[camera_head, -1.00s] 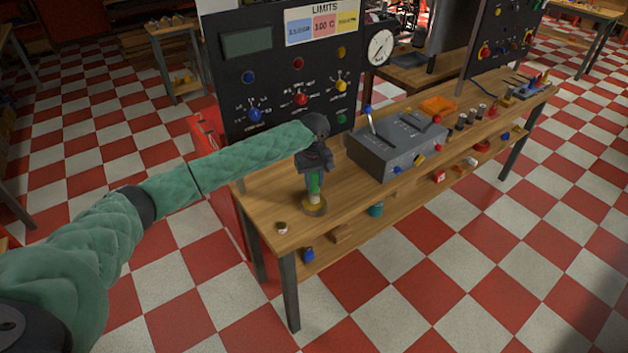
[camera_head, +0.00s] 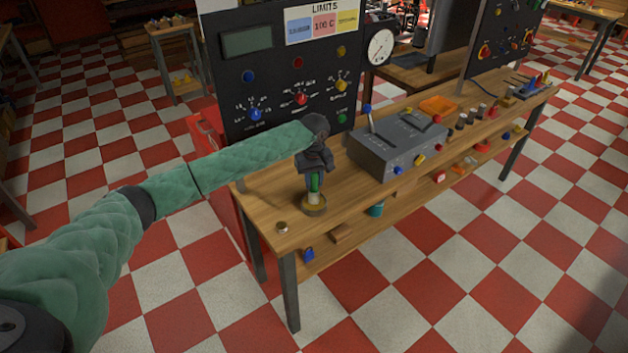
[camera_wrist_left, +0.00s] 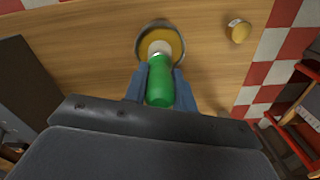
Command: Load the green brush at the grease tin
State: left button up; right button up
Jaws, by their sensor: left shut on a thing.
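My left gripper (camera_head: 314,182) is shut on the green brush (camera_head: 316,183) over the near left part of the wooden bench. The brush is upright with its pale bristles down at the grease tin (camera_head: 314,210). In the left wrist view, the green handle (camera_wrist_left: 160,82) is between the blue fingers (camera_wrist_left: 160,88), and the bristle end is inside the rim of the round tin (camera_wrist_left: 140,46) with yellow grease. I cannot tell how deep the bristles are in the grease. My right gripper is not in view.
A small round jar (camera_head: 282,228) stands near the bench's front left corner. A grey control box (camera_head: 397,145) with a lever stands right of the gripper. A black panel (camera_head: 275,85) with knobs rises behind. Bare bench top (camera_head: 262,190) lies left of the tin.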

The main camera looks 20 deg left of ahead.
pick_arm(q)
jog(key=shift+f, duration=0.25)
jog(key=shift+f, duration=0.2)
dwell(0.6)
dwell(0.4)
jog(key=shift+s+f+p, duration=0.1)
jog(key=shift+f+p, duration=0.1)
jog(key=shift+p, duration=0.5)
dwell(2.3)
